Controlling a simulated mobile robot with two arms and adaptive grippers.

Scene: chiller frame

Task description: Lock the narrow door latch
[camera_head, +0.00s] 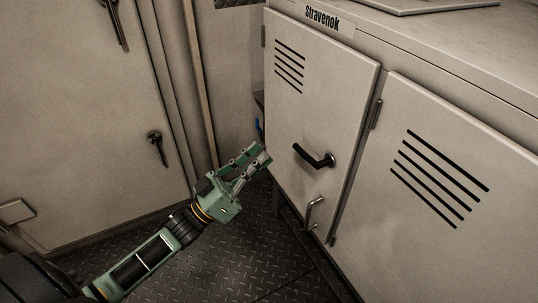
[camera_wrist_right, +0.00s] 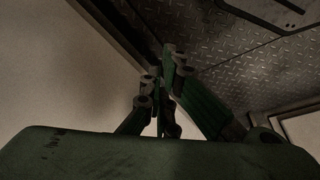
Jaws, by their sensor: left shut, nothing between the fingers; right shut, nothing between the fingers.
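The narrow door (camera_head: 312,110) is a pale cabinet door with slots, under a "Stravenok" label, in the head view. It carries a black lever handle (camera_head: 315,157) pointing left. Below it is a bent bare-metal lever (camera_head: 312,212) near the lower right corner; I cannot tell which of the two is the latch. Whether the door is flush is unclear. My left gripper (camera_head: 264,158) is shut and empty, by the door's lower left edge, left of the black handle and apart from it. My right gripper (camera_wrist_right: 170,90) is shut and empty in the right wrist view, with no latch in sight there.
A wider slotted door (camera_head: 440,190) stands to the right, with a hinge (camera_head: 375,113) between the doors. A large pale door (camera_head: 85,110) with dark handles stands left. The tread-plate floor (camera_head: 225,262) is clear around my left arm.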

